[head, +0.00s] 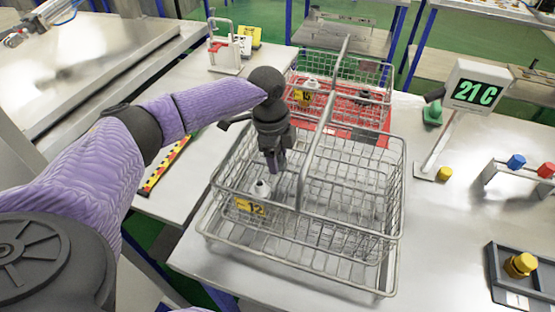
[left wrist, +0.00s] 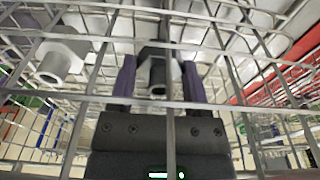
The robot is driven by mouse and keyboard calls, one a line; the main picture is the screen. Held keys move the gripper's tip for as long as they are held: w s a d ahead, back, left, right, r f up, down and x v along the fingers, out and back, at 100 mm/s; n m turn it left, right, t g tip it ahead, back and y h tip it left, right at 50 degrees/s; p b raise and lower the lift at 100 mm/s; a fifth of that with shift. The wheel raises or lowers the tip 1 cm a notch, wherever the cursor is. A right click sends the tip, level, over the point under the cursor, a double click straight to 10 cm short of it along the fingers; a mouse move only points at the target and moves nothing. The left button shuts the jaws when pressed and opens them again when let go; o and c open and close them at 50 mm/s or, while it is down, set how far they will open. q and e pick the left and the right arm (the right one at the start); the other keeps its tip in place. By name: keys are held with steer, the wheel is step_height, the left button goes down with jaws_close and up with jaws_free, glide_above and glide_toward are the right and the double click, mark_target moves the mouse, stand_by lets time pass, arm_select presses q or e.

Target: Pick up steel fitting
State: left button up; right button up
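My left gripper (head: 285,168) reaches down into the near wire basket (head: 392,260), on the left of its central handle. In the left wrist view its two purple fingers (left wrist: 159,85) stand apart on either side of a grey steel fitting (left wrist: 155,72), with a gap visible at least on the right. This fitting is hidden behind the gripper in the head view. A pale hex-based fitting (left wrist: 60,55) lies to the left in the wrist view. A pale fitting (head: 262,189) shows beside the gripper, behind the yellow "12" tag (head: 250,206). My right gripper is out of view.
A second wire basket (head: 340,68) with red in it and a "15" tag stands behind. The basket walls and tall handle (head: 312,115) are close to my gripper. A "21 C" sign (head: 475,92) and a tray with a yellow fitting (head: 520,265) are at right.

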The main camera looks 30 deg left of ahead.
arm_select(q)
jaws_close()
steer(key=shift+r, duration=0.1)
